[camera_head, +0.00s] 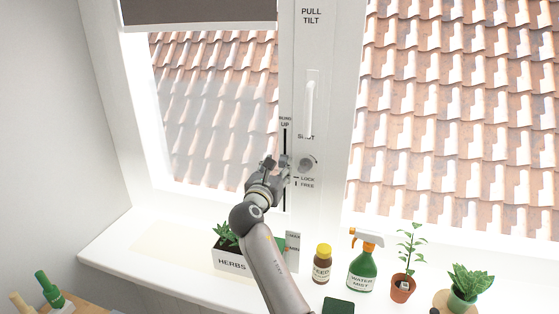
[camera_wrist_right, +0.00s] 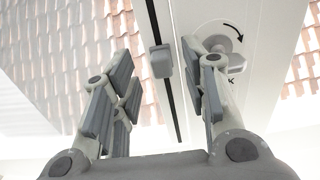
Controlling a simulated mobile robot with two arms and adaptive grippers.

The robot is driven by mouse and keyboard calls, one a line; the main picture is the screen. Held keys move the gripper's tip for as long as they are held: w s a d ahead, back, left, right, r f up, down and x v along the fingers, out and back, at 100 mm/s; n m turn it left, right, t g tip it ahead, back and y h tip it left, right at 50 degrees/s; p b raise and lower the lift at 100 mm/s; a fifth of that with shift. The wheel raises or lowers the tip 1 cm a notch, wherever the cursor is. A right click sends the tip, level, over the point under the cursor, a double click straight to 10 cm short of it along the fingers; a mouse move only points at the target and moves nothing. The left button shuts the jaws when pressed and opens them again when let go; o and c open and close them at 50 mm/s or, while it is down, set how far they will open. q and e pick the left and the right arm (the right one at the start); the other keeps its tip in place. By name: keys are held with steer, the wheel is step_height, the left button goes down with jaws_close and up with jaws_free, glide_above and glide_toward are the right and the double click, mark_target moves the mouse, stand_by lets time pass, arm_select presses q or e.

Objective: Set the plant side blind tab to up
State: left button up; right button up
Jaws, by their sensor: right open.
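The grey blind tab (camera_wrist_right: 160,61) sits on a dark vertical slot in the white window post, in the right wrist view. In the head view this slot (camera_head: 285,143) runs down below an "UP" label, and my gripper hides the tab or blends with it. My right gripper (camera_head: 275,162) is at the slot, well below the label. Its fingers are open, one on each side of the tab in the wrist view, with gaps visible on both sides. Contact is not evident. A dark blind (camera_head: 200,11) is at the top of the left window. My left gripper is not in view.
A round lock knob (camera_head: 307,164) is close on the right of the slot, with a white handle (camera_head: 309,105) above it. The herbs planter (camera_head: 231,259), seeds bottle (camera_head: 322,264), spray bottle (camera_head: 362,265) and potted plants (camera_head: 403,287) stand on the sill below.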

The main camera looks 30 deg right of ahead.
mark_target(281, 161)
steer(key=shift+x, duration=1.75)
jaws_close()
